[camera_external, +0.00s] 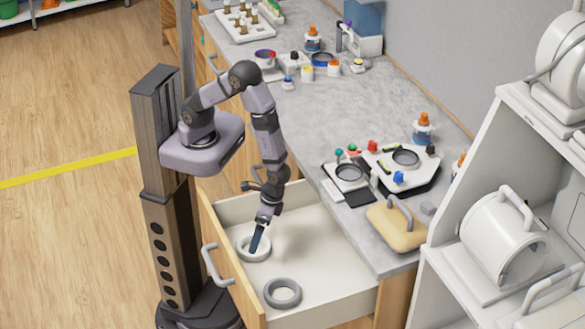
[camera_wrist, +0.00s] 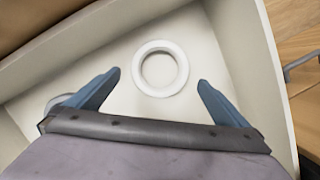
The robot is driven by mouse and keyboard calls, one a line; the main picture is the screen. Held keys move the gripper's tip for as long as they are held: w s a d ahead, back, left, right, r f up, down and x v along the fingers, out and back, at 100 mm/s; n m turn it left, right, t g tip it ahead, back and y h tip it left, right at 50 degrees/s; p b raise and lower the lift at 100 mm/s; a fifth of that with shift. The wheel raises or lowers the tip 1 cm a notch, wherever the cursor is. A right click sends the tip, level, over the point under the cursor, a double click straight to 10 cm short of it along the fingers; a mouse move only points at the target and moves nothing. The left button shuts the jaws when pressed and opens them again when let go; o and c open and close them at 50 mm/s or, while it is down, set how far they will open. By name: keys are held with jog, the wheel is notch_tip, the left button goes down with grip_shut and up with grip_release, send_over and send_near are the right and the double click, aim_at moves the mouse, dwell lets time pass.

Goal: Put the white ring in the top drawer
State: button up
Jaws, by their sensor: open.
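The white ring (camera_external: 241,250) lies flat on the floor of the open top drawer (camera_external: 325,262), near its left end. It shows whole in the wrist view (camera_wrist: 160,45), ahead of and between my fingers. My gripper (camera_external: 256,248) points down into the drawer over this ring. In the wrist view my gripper (camera_wrist: 160,76) is open and empty, with one blue finger to each side of the ring. The fingertips look close to the ring, but I cannot tell whether they touch it or their exact height above it.
A grey ring (camera_external: 282,304) lies in the drawer nearer the front; part of it shows behind my left finger in the wrist view (camera_wrist: 62,99). The drawer walls surround both rings. The cluttered grey countertop (camera_external: 300,115) borders the drawer, with a tan block (camera_external: 405,238) near its edge.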

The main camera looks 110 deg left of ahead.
jog(key=v, duration=0.6)
jog(key=s+a+r+m+t, duration=0.2)
jog(key=s+a+r, duration=0.3)
jog(key=a+r, duration=0.4)
jog(key=shift+a+r+t+y, duration=0.3)
jog(key=shift+a+t, duration=0.3)
jog(key=shift+a, duration=0.55)
jog(key=shift+r+p, duration=0.35)
jog(key=shift+r, duration=0.25)
